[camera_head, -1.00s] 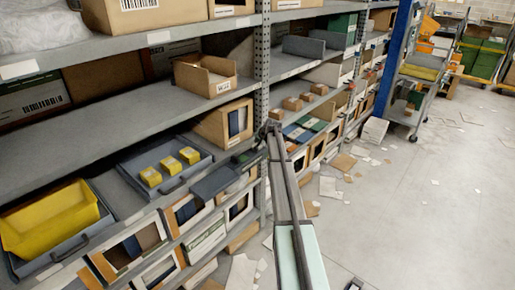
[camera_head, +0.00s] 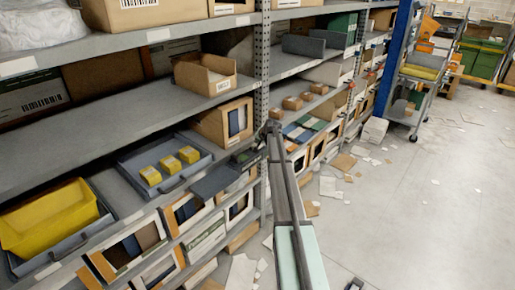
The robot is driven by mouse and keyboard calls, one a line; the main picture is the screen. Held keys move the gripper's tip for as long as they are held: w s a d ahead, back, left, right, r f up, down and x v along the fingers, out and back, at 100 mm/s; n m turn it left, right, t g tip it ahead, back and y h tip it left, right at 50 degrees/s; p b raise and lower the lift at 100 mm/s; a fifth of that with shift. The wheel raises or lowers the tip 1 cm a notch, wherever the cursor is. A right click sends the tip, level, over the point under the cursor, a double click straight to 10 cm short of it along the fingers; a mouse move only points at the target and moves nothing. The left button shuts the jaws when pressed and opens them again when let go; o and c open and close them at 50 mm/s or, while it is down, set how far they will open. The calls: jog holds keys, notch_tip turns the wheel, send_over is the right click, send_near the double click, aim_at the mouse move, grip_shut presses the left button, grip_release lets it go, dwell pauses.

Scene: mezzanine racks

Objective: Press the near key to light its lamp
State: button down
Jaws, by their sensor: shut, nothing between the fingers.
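My arm reaches from the lower right to the shelf edge by the upright post. My gripper (camera_head: 243,157) is at its end, small and dark, shut and empty at the front of the middle shelf. A flat dark grey panel (camera_head: 214,181) sits at the shelf front, just below and left of my gripper. I cannot tell whether they touch. No separate keys and no lit lamp can be made out; they are too small or hidden by my gripper.
A grey tray (camera_head: 190,148) with yellow boxes lies left of the panel. A yellow bin (camera_head: 50,217) stands further left. A cardboard box (camera_head: 226,124) is behind my gripper, and the perforated post (camera_head: 262,60) is close beside my arm. The floor at right is mostly open.

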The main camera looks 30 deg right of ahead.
jog(key=shift+f+b, duration=0.4)
jog(key=shift+f, duration=0.2)
dwell(0.8)
jog(key=shift+r, duration=0.1)
jog(key=shift+r+p, duration=0.3)
jog(key=shift+r, duration=0.65)
notch_tip(320, 180, up, 6)
jog(key=p, duration=0.1)
dwell(0.5)
